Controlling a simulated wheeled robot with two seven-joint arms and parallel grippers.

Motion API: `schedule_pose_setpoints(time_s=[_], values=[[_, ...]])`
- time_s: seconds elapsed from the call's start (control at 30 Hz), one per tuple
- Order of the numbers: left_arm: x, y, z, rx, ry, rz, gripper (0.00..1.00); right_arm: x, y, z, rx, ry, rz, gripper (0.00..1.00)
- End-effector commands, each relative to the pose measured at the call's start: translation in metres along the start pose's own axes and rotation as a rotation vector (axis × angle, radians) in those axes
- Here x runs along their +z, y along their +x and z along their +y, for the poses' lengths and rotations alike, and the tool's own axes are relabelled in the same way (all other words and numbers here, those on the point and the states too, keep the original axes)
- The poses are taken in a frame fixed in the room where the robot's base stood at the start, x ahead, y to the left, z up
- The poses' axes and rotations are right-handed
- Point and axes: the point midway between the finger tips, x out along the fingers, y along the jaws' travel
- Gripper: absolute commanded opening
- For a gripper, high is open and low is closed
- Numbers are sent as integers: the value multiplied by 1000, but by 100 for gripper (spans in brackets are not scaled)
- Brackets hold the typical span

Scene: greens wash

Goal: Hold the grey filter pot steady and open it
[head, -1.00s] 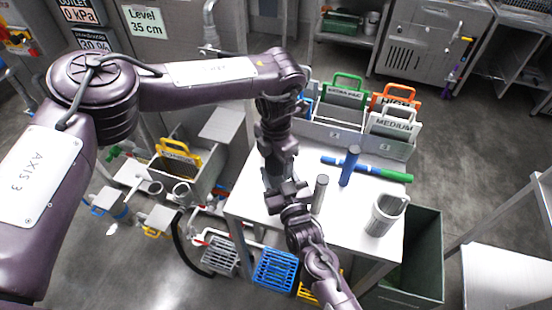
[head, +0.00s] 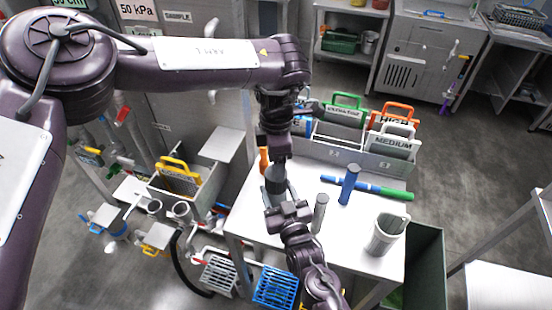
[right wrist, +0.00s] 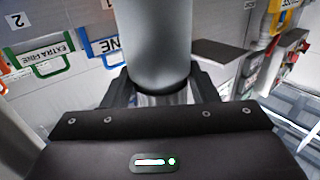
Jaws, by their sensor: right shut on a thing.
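The grey filter pot (head: 275,183) is at the back left of the white table, upright in the head view. My right gripper (head: 279,206) reaches it from the front and is shut on it. In the right wrist view the pot (right wrist: 158,45) is a smooth grey cylinder, with a narrower shiny part low between the fingers (right wrist: 162,97). My left gripper (head: 275,148) points down just above the pot. Its fingers are too dark and small to tell open from shut, or whether they touch the pot's top.
A rack (head: 345,150) of labelled, handled plates lines the back. An orange item (head: 264,160) shows beside my left gripper.

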Motion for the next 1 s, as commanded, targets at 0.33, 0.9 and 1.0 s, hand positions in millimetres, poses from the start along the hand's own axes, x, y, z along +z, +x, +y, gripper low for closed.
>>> schedule_pose_setpoints(time_s=[0.33, 0.9, 1.0], values=[[-2, 34, -1, -7, 79, 5, 68, -1, 0, 0, 0, 0, 3, 0], [-2, 76, -1, -3, 77, 3, 68, -1, 0, 0, 0, 0, 3, 0], [-2, 76, -1, -4, 77, 4, 68, -1, 0, 0, 0, 0, 3, 0]])
